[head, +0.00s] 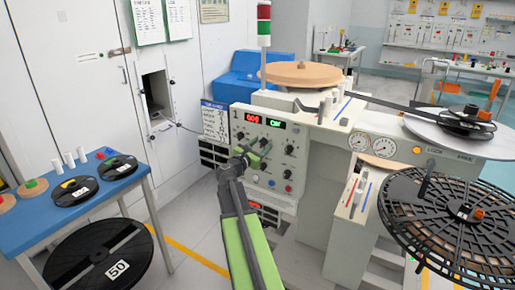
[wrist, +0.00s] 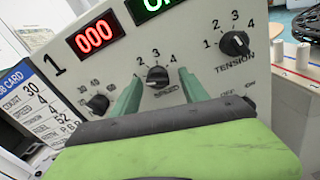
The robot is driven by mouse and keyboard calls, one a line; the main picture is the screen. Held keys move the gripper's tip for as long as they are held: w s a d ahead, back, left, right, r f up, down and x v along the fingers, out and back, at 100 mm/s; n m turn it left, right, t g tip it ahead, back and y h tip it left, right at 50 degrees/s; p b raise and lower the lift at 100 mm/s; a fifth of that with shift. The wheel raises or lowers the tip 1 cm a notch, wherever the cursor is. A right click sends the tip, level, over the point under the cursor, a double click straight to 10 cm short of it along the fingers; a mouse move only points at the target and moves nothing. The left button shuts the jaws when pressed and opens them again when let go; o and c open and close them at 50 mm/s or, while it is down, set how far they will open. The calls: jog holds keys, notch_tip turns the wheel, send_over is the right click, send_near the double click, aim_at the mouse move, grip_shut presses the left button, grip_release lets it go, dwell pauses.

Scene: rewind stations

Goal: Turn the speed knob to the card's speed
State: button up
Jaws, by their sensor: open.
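The black speed knob (wrist: 157,77) sits on the pale panel above the word SPEED, with 2, 3 and 4 visible around it. I cannot tell which number its pointer meets. My gripper (wrist: 163,86) is open, with one green finger to each side of the knob. I cannot tell whether they touch it. In the head view my gripper (head: 254,153) is at the panel front and hides the knob. The job card (wrist: 40,105) is at the left in the wrist view; its second line seems to read speed 4. The card also shows in the head view (head: 215,120).
The tension knob (wrist: 234,43) is up and right of the speed knob, and a count knob (wrist: 98,103) is at left. A red display (wrist: 95,36) reads 000. In the head view, a blue table (head: 60,205) with reels stands left and a large black reel (head: 450,225) right.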

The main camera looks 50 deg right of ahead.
grip_shut()
jog(key=shift+s+a+f, duration=0.1)
jog(key=shift+a, duration=0.3)
jog(key=shift+d, duration=0.45)
jog(key=shift+m, duration=0.5)
